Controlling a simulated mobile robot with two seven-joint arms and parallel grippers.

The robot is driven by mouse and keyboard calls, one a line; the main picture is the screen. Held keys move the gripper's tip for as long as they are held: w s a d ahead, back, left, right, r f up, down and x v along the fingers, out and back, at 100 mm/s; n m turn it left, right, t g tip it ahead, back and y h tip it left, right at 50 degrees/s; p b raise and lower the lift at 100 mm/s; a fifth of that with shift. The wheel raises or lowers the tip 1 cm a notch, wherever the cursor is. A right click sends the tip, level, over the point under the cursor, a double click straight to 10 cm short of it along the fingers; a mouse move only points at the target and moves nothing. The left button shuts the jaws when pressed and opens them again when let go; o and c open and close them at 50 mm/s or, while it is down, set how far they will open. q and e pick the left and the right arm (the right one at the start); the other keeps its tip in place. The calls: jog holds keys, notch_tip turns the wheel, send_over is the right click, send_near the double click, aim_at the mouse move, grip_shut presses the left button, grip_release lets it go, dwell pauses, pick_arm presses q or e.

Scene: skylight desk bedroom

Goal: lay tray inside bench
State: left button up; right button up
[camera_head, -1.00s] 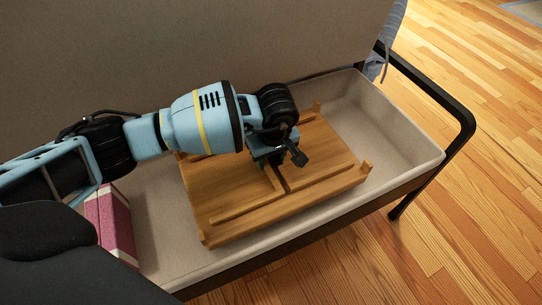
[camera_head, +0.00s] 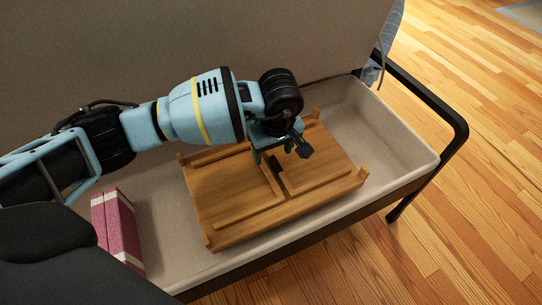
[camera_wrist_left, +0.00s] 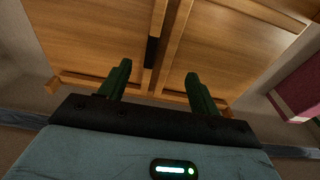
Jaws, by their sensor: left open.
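The wooden tray (camera_head: 235,190) lies upside down or flat inside the open bench (camera_head: 400,145), with ridges and corner posts facing up. It also fills the upper part of the left wrist view (camera_wrist_left: 90,35). My left gripper (camera_head: 280,158) is just above the tray's middle. In the left wrist view its two green fingers (camera_wrist_left: 160,80) are apart, on either side of the tray's central ridge and dark slot, with nothing held. My right gripper is not seen.
Pink and white books or boxes (camera_head: 118,230) stand in the bench's left end, beside the tray. The bench's right end is empty. A black metal armrest (camera_head: 440,110) curves around the right side. The raised lid (camera_head: 180,50) stands behind.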

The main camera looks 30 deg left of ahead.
pick_arm(q)
jog(key=r, duration=0.2)
jog(key=r+p, duration=0.1)
jog(key=r, duration=0.3)
jog(key=shift+s+d+p, duration=0.25)
jog(key=shift+d+p, duration=0.05)
jog(key=shift+d, duration=0.05)
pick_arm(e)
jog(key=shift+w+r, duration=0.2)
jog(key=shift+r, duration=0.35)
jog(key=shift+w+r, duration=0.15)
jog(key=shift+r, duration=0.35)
pick_arm(q)
jog(key=shift+f, duration=0.1)
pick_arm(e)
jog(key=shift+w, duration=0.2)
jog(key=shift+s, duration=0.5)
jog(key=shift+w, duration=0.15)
